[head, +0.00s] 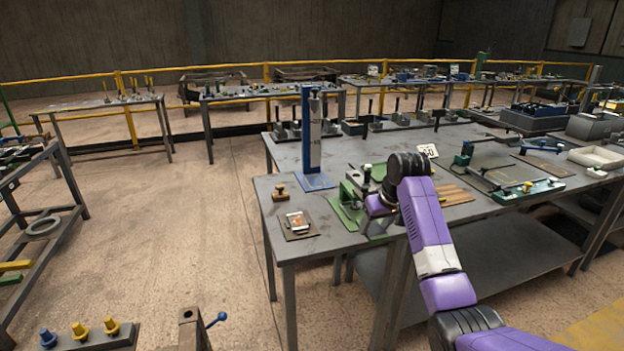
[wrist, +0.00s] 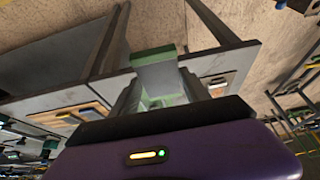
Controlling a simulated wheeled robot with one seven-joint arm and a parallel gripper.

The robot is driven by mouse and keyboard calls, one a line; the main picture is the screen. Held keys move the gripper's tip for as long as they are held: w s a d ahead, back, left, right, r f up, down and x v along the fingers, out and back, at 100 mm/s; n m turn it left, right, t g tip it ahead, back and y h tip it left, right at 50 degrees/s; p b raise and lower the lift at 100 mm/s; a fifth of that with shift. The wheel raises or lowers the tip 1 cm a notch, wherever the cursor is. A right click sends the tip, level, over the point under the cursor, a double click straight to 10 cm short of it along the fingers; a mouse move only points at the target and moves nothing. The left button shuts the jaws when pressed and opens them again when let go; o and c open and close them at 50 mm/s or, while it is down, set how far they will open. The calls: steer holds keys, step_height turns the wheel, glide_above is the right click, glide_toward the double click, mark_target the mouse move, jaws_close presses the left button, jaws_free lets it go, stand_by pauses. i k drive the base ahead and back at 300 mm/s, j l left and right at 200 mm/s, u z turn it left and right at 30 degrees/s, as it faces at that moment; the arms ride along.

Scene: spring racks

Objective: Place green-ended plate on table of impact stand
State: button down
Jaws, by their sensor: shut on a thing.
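My gripper (wrist: 160,88) is shut on a grey plate (wrist: 156,76) with a green end, which sticks out past the fingers in the wrist view. In the head view my gripper (head: 376,207) is low over the front edge of the large table, and the held plate is mostly hidden by my arm. A tall blue column with a marked scale (head: 313,135), which looks like the impact stand, rises from a blue base (head: 317,182) left of and behind my gripper. A green fixture (head: 347,205) is right beside my gripper; I cannot tell whether they touch.
A wooden-handled stamp (head: 281,192) and a small board with a device (head: 297,224) lie at the left front corner of the grey table (head: 330,245). A wooden slatted board (head: 453,193) and a sign (head: 428,151) are to the right. Open floor lies left of the table.

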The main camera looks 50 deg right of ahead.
mark_target(315, 181)
steer(key=i+l, duration=1.4)
steer(key=i, duration=0.1)
